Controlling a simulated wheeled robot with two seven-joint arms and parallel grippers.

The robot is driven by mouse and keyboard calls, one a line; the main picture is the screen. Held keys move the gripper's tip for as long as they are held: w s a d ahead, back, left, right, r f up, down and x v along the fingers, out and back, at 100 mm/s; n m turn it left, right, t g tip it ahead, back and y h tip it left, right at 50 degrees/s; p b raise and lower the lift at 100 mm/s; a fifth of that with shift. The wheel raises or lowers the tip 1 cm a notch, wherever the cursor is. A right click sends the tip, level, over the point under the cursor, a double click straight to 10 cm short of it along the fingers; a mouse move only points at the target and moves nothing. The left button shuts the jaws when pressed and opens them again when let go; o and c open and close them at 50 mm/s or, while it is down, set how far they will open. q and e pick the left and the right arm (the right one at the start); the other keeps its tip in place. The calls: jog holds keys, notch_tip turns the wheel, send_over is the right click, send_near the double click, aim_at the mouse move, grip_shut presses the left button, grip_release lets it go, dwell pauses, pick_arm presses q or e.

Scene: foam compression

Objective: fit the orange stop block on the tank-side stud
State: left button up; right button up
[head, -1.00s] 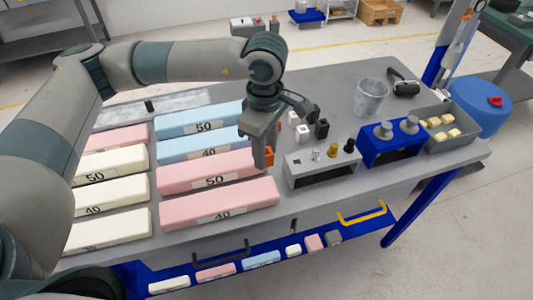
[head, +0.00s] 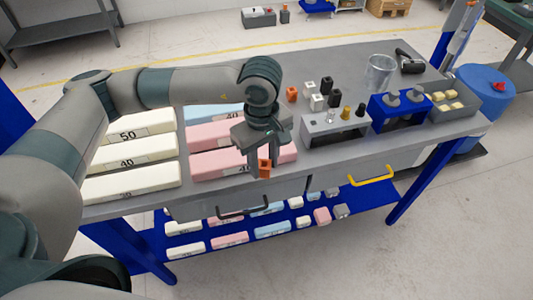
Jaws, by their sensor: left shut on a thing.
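My left gripper (head: 259,167) is shut on a small orange block (head: 264,168), held upright between its fingertips near the table's front edge, by the right end of the front pink foam. A second orange block (head: 292,94) stands at the back of the table, left of several white and black blocks. I cannot tell which thing is the tank-side stud. My right gripper is not in view.
Pink, white and blue foam bars lie left. A blue stand (head: 400,124) with grey knobs, a grey bin (head: 452,116), a clear cup (head: 380,72) and a black tool (head: 410,63) stand right. A blue drum (head: 485,94) is beyond. The table strip before the grey stand is clear.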

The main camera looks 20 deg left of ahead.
pick_arm(q)
jog(key=s+a+f+m+b, duration=0.1)
jog(key=s+a+f+m, duration=0.1)
jog(key=f+m, duration=0.3)
jog(key=s+a+f+m+b, duration=0.1)
jog(key=s+a+f+m, duration=0.1)
jog(key=s+f+m, duration=0.3)
notch_tip(320, 180, down, 4)
jog(key=shift+s+a+r+m+b, duration=0.15)
jog(key=shift+a+r+m+b, duration=0.1)
jog(key=shift+a+m+b, duration=0.2)
jog(key=shift+d, duration=0.1)
